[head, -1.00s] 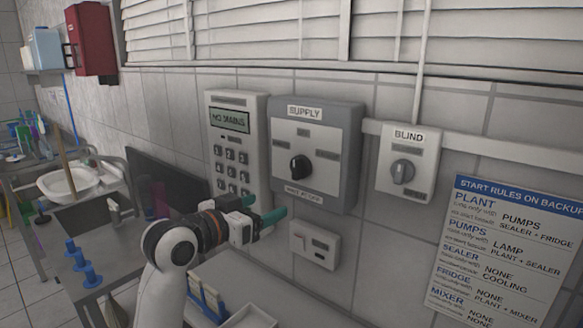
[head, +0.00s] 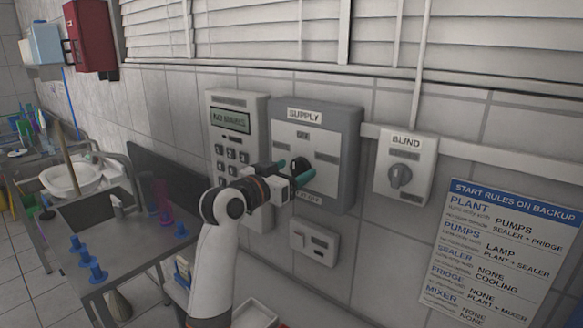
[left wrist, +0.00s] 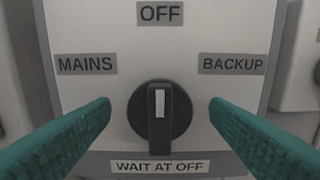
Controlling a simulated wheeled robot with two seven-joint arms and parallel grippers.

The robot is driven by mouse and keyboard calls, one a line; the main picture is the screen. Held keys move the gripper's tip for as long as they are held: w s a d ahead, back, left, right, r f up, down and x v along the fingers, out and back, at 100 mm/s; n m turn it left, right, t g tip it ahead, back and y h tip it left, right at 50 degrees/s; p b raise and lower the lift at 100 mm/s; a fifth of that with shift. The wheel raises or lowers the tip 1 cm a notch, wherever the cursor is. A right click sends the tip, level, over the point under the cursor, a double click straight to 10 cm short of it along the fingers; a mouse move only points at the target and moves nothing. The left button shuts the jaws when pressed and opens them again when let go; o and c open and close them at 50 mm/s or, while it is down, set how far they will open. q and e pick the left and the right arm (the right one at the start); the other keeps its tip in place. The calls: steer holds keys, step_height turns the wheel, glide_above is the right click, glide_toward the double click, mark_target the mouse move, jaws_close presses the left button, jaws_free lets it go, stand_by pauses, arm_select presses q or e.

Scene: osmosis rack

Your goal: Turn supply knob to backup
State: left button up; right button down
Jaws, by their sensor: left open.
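The supply panel (head: 340,130) is a grey box on the tiled wall, labelled SUPPLY. Its black knob (left wrist: 160,125) shows large in the left wrist view, with its white mark upward, toward the OFF label (left wrist: 160,14). MAINS (left wrist: 86,64) is at left and BACKUP (left wrist: 233,64) at right; WAIT AT OFF is below. My left gripper (left wrist: 160,104) is open, its green fingers on either side of the knob with gaps. In the head view the left gripper (head: 292,171) is at the panel and partly hides the knob (head: 301,165). My right gripper is not in view.
A keypad box (head: 238,112) with a display is left of the panel. A BLIND knob box (head: 406,165) is to its right. A small switch box (head: 313,241) is below. A rules sign (head: 500,250) hangs at right. A metal sink bench (head: 120,250) is at left.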

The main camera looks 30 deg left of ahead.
arm_select(q)
steer(key=shift+w, duration=0.1)
steer(key=c, duration=1)
steer(key=shift+o, duration=0.2)
steer(key=shift+m, duration=0.3)
steer(key=shift+f+m+b, duration=0.1)
steer(key=shift+m+b, duration=0.5)
steer(key=shift+m, duration=0.4)
steer(key=m, duration=0.2)
steer(key=shift+d+m, duration=0.1)
steer(key=shift+m, duration=0.2)
steer(key=m, duration=0.2)
steer(key=shift+m, duration=0.4)
steer(key=shift+d+m, duration=0.1)
steer(key=shift+m, duration=1.8)
steer(key=shift+f, duration=0.1)
